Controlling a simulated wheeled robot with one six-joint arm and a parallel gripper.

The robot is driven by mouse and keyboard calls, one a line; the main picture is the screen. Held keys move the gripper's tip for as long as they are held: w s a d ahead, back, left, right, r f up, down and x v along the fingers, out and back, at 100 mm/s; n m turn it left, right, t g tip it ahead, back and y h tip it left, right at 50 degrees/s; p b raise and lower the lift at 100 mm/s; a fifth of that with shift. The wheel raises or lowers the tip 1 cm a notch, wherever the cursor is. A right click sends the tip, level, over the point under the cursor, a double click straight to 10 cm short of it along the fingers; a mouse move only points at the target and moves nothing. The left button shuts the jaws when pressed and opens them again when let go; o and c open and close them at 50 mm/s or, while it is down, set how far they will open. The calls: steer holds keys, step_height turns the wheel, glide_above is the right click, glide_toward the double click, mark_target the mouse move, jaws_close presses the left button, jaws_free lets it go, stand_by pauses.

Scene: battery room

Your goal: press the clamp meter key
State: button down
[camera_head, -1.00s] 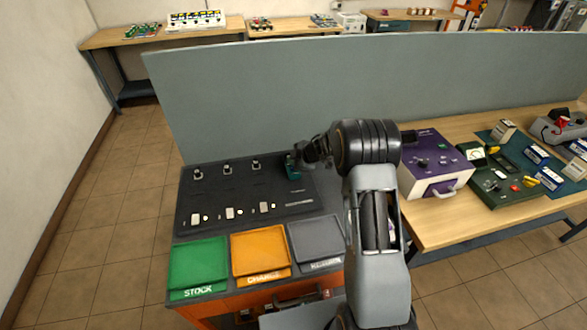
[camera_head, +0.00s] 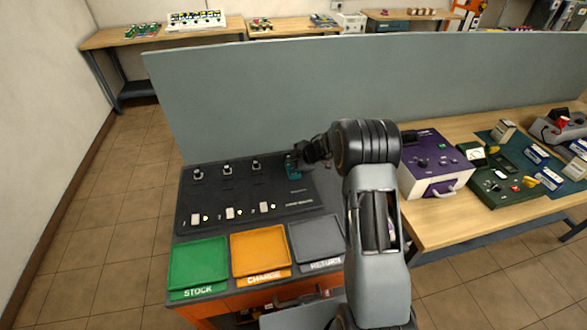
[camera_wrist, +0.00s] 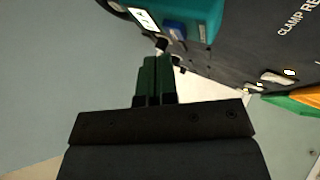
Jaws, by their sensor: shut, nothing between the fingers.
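I cannot tell for sure whether the blue part is the key. My gripper (camera_wrist: 158,65) is shut and empty, its dark green fingertips just below the meter in the wrist picture. Contact cannot be told. In the head view my gripper (camera_head: 300,158) is at the meter.
Green (camera_head: 198,262), orange (camera_head: 260,250) and grey (camera_head: 318,242) trays lie in front of the panel. A grey partition (camera_head: 260,100) stands close behind. A purple box (camera_head: 432,165) and a dark green instrument case (camera_head: 500,180) stand on the wooden bench to the right.

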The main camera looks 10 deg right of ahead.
steer(key=shift+f, duration=0.15)
steer(key=shift+f, duration=0.3)
steer(key=shift+f, duration=0.35)
stand_by(1.1)
steer(key=shift+r+p, duration=0.2)
steer(key=shift+p, duration=0.1)
steer(key=shift+r+p, duration=0.6)
steer(key=shift+p, duration=0.2)
step_height(320, 180, up, 3)
steer(key=p, duration=0.3)
steer(key=shift+r+p, duration=0.45)
steer(key=shift+r, duration=0.55)
